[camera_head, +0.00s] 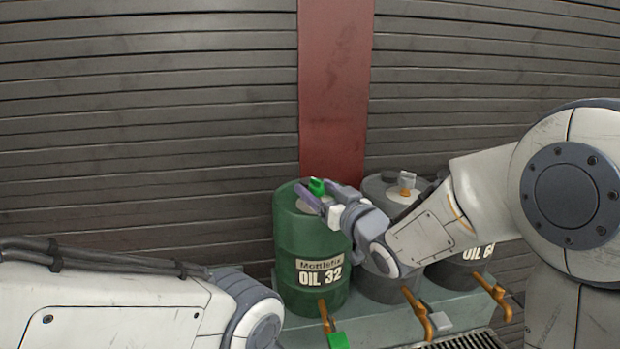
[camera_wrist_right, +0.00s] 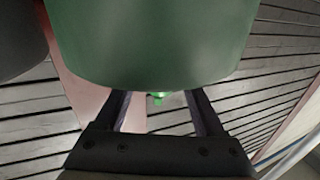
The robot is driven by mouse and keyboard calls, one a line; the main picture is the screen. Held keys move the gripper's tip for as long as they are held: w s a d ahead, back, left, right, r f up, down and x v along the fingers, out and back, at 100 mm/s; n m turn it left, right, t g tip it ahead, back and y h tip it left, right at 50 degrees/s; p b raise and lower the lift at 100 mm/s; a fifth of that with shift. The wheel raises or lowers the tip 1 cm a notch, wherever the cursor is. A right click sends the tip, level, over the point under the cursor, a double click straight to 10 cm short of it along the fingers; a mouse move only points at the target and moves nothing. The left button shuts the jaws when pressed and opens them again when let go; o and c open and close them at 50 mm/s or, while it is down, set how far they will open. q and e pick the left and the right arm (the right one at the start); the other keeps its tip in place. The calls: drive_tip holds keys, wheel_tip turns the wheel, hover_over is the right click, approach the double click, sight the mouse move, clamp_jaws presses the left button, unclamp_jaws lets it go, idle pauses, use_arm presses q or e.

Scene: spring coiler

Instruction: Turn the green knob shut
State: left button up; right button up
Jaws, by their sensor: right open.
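A green knob (camera_head: 317,186) sits on top of the green drum (camera_head: 290,240) labelled OIL 32. My right gripper (camera_head: 326,192) is open at the drum's top, its fingers on either side of the knob; I cannot tell whether they touch it. In the right wrist view, a small bright green piece (camera_wrist_right: 157,97) shows between the two spread fingers (camera_wrist_right: 158,108), below the large green body (camera_wrist_right: 150,40). A second green handle (camera_head: 338,341) is on the orange tap below the drum. My left arm crosses the lower left; its gripper is out of view.
A dark grey drum (camera_head: 378,288) stands right of the green one, with another dark drum (camera_head: 462,270) beyond, partly behind my right arm. Orange taps (camera_head: 415,308) stick out in front. A grey slatted wall (camera_head: 150,130) with a red post (camera_head: 335,90) stands behind.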

drive_tip(key=shift+p+x, duration=0.45)
drive_tip(key=shift+x, duration=1.25)
clamp_jaws()
drive_tip(key=shift+n+g+y, duration=0.5)
drive_tip(key=shift+n+y, duration=0.2)
drive_tip(key=shift+y, duration=0.1)
drive_tip(key=shift+s+a+r+n+g+y+p, duration=0.1)
drive_tip(key=shift+n+g+y+p, duration=0.05)
drive_tip(key=shift+n+g+y, duration=0.2)
drive_tip(key=shift+a+r+n+g+y+p, duration=0.1)
drive_tip(key=shift+n+g+y+p, duration=0.05)
drive_tip(key=shift+n+g+y, duration=0.15)
drive_tip(key=shift+s+a+f+n+g+y, duration=0.15)
drive_tip(key=shift+n+g+y, duration=0.1)
drive_tip(key=shift+y, duration=0.2)
unclamp_jaws()
